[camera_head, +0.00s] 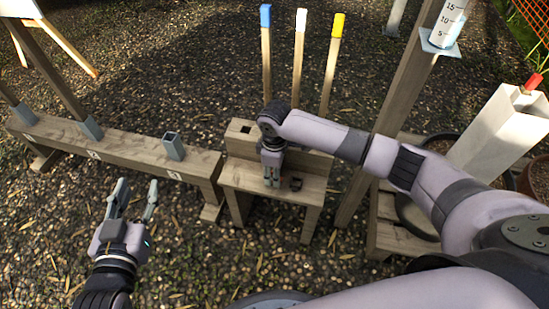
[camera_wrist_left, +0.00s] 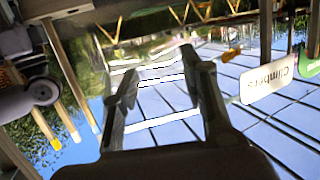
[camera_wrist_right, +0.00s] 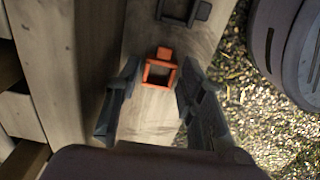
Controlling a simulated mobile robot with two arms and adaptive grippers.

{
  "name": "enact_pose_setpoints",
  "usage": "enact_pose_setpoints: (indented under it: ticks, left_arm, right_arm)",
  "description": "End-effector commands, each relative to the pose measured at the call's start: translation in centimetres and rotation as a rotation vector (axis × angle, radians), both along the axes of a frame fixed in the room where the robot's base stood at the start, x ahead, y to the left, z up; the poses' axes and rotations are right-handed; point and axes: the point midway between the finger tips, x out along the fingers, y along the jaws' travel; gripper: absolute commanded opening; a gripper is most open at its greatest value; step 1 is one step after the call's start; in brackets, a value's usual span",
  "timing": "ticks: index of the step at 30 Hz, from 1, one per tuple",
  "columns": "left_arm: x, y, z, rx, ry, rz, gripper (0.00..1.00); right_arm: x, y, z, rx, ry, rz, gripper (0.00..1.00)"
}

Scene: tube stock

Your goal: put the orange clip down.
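The orange clip (camera_wrist_right: 160,72) is a small square frame with a tab. In the right wrist view it appears to rest on the pale wood of the small bench (camera_head: 240,178). My right gripper (camera_wrist_right: 160,66) is open, with one finger on each side of the clip and a gap on both sides. In the head view my right gripper (camera_head: 271,180) points down at the bench top and mostly hides the clip. My left gripper (camera_head: 137,184) is open and empty over the gravel; its spread fingers also show in the left wrist view (camera_wrist_left: 158,62).
A dark clip (camera_head: 296,183) lies on the bench beside my right gripper. Posts with blue (camera_head: 265,16), white (camera_head: 300,20) and yellow (camera_head: 338,25) tops stand behind. A low beam (camera_head: 120,150) with grey sockets is left. A white square tube (camera_head: 497,135) stands right.

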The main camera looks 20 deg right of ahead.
Motion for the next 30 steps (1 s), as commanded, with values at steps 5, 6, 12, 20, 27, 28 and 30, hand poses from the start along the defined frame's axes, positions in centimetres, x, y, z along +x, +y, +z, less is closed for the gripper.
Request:
enact_pose_setpoints:
  ticks: [5,6,12,20,27,28,30]
  left_arm:
    - [-1.5,0.9,-3.0,0.045,0.183,0.013,0.40]
    - [-2.0,1.1,-3.8,0.057,0.233,0.015,0.40]
    - [-5.2,2.5,-7.4,0.112,0.470,0.033,0.40]
    - [-10.2,4.3,-10.5,0.172,0.750,0.053,0.40]
    - [-13.3,5.3,-11.7,0.203,0.901,0.064,0.40]
    - [-13.5,5.4,-11.8,0.205,0.910,0.065,0.40]
    - [-13.9,5.4,-11.9,0.208,0.926,0.065,0.40]
  right_arm:
    - [0.0,0.0,2.5,0.000,-0.001,0.000,0.36]
    - [0.0,0.0,3.1,0.001,-0.002,0.000,0.36]
    - [0.0,0.0,6.0,0.002,-0.001,0.001,0.36]
    - [0.0,0.0,9.4,0.001,-0.001,0.000,0.36]
    - [0.0,0.0,11.2,0.001,0.000,0.000,0.36]
    - [0.0,0.0,11.3,0.001,0.000,0.000,0.36]
    - [0.0,0.0,11.5,0.001,0.000,-0.001,0.36]
